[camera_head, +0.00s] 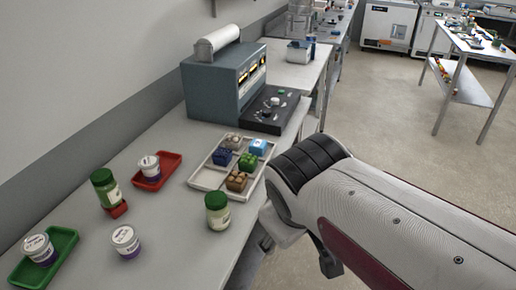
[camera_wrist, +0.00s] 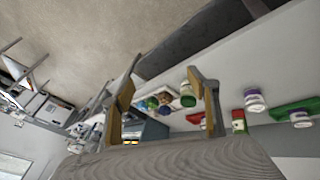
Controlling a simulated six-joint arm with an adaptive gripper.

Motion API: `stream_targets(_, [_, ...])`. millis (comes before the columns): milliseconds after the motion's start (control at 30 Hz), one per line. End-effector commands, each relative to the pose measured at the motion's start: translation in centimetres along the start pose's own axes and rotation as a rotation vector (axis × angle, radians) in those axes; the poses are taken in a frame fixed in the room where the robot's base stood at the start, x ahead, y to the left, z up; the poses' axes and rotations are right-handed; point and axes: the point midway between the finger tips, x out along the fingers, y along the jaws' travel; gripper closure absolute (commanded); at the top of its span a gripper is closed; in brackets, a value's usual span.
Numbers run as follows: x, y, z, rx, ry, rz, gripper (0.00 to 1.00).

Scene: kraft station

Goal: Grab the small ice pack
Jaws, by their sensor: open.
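A small light-blue and white block (camera_head: 259,147), which may be the ice pack, lies at the back right of a white divided tray (camera_head: 205,178) on the bench. I cannot read a label on it. My gripper (camera_wrist: 163,98) is open in the wrist view, with nothing between its two fingers close up. It is apart from the tray, which shows small and far off between the fingers (camera_wrist: 176,103). I cannot pick out the light-blue block surely there. In the head view my arm covers most of the gripper, off the bench's right edge.
The tray also holds a dark blue block (camera_head: 222,156), a green block (camera_head: 248,162) and brown pieces (camera_head: 237,180). A green-lidded jar (camera_head: 217,212) stands in front. A grey machine (camera_head: 222,85) stands behind. Red (camera_head: 170,170) and green trays (camera_head: 62,240) are left.

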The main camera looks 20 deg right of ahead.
Motion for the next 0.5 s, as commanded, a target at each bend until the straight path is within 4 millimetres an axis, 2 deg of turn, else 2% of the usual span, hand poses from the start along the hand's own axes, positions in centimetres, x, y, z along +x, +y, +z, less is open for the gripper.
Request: stream_targets(500, [4.4, 7.7, -6.2, -0.421, -0.146, 0.228, 0.40])
